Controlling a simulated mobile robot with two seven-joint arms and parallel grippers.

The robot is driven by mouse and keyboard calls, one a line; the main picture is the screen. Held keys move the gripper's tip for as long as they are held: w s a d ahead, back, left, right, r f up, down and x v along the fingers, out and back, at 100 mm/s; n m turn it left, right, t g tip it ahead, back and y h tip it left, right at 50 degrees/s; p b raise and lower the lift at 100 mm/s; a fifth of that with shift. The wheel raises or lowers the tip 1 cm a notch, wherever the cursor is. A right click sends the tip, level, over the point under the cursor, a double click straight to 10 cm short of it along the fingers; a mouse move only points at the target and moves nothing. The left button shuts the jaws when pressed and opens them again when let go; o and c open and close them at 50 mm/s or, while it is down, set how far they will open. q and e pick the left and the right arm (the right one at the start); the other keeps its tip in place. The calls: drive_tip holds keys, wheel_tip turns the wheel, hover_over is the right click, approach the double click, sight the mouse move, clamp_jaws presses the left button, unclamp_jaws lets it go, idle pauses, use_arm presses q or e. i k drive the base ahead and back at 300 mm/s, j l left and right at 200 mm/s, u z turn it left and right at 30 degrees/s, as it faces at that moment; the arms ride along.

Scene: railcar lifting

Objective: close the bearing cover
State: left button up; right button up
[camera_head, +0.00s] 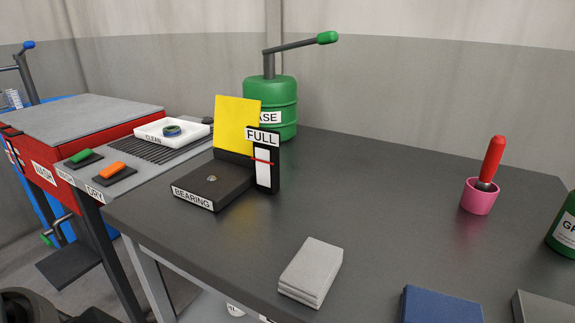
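The bearing box (211,187) is a dark block labelled BEARING, standing on the left part of the dark table. Its yellow cover (237,124) stands upright at the back edge, so the box is open. Neither of my grippers is in view.
A green drum (284,92) with a lever stands behind the cover. A pink cup (479,197) holds a red-handled tool. Grey cloths (312,270), a blue block (440,306) and a green bottle (564,228) lie right and front. The table (385,205) is clear mid-right.

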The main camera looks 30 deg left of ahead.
sight(232, 114)
drive_tip(key=u, duration=1.3)
